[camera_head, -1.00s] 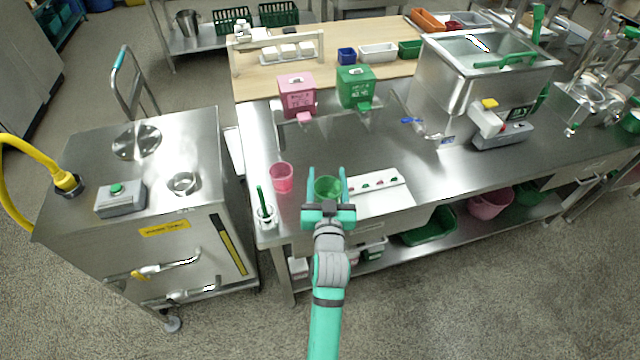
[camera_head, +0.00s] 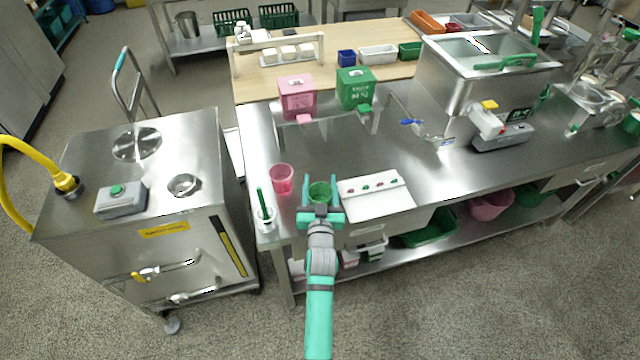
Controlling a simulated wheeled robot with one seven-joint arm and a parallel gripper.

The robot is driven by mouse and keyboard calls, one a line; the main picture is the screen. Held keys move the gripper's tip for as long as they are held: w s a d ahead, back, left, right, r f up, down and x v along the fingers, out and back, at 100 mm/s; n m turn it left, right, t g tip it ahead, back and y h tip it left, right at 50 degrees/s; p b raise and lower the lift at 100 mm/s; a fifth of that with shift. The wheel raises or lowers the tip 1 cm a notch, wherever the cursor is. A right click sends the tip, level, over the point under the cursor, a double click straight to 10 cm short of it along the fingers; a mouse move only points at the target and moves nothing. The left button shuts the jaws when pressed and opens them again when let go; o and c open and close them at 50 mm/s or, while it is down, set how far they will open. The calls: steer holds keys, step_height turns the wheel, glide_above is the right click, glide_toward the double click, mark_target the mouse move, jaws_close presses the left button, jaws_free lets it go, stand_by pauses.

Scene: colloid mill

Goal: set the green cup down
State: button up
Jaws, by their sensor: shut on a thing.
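The green cup (camera_head: 320,191) is between the two teal fingers of my gripper (camera_head: 320,186), near the front edge of the steel table (camera_head: 420,160). My gripper is shut on the cup, which looks upright. I cannot tell whether its base touches the table, as the gripper hides its lower part. A pink cup (camera_head: 282,178) stands on the table just to the left of the green cup.
A white tray (camera_head: 376,201) with small coloured pieces lies close on the right. A holder with a green stick (camera_head: 264,214) stands at the left front corner. Pink (camera_head: 297,94) and green (camera_head: 356,88) dispensers stand behind. Bare steel lies between.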

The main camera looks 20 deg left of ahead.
steer(key=shift+f, duration=0.2)
steer(key=o, duration=1.1)
